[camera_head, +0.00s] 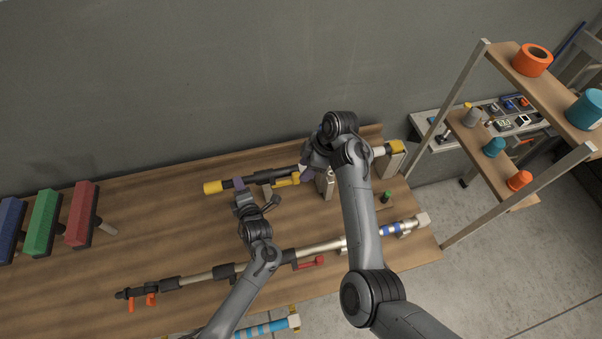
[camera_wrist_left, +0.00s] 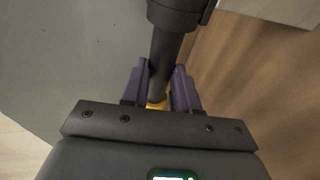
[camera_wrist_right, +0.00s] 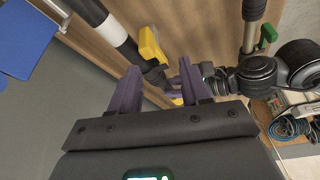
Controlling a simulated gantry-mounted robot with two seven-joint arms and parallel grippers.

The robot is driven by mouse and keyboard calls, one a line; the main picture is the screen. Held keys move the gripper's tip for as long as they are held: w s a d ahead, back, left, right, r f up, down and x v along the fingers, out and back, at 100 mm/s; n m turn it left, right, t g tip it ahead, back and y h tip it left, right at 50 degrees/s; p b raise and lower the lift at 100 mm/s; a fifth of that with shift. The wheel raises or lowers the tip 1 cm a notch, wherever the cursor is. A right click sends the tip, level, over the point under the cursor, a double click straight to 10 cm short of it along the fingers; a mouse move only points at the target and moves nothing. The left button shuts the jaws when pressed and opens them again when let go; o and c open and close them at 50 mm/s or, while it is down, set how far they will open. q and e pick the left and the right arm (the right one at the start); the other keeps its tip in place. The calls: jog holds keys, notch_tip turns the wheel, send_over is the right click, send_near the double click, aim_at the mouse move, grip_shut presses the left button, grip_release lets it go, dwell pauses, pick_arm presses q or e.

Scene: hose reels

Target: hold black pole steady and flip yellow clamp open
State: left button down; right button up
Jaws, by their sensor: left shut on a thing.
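The black pole (camera_head: 228,184) lies near the back of the table, with a yellow end cap (camera_head: 212,187) at its left. My left gripper (camera_head: 239,184) is shut around its black section, and the left wrist view shows the pole (camera_wrist_left: 164,62) between the purple fingers. The yellow clamp (camera_head: 288,181) sits on the pole to the right of my left gripper. In the right wrist view its yellow lever (camera_wrist_right: 151,46) stands just beyond the fingertips. My right gripper (camera_wrist_right: 158,68) is open beside the clamp, its fingers apart. My right arm hides part of the pole.
A second pole (camera_head: 200,278) with red and orange levers lies in front. A blue-striped pole (camera_head: 268,327) is at the front edge. Blue, green and red blocks (camera_head: 80,215) stand at the left. A shelf rack (camera_head: 520,75) stands at the right. Wood between the poles is clear.

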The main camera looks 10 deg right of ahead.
jog(key=shift+v, duration=2.75)
jog(key=n+h, duration=0.3)
jog(key=h, duration=0.1)
send_near(296, 173)
jog(key=shift+g, duration=0.4)
jog(key=f, duration=0.8)
jog(key=shift+w+a+f, duration=0.2)
jog(key=shift+w+f, duration=0.1)
jog(key=shift+f, duration=0.1)
jog(key=shift+c, duration=0.5)
grip_shut()
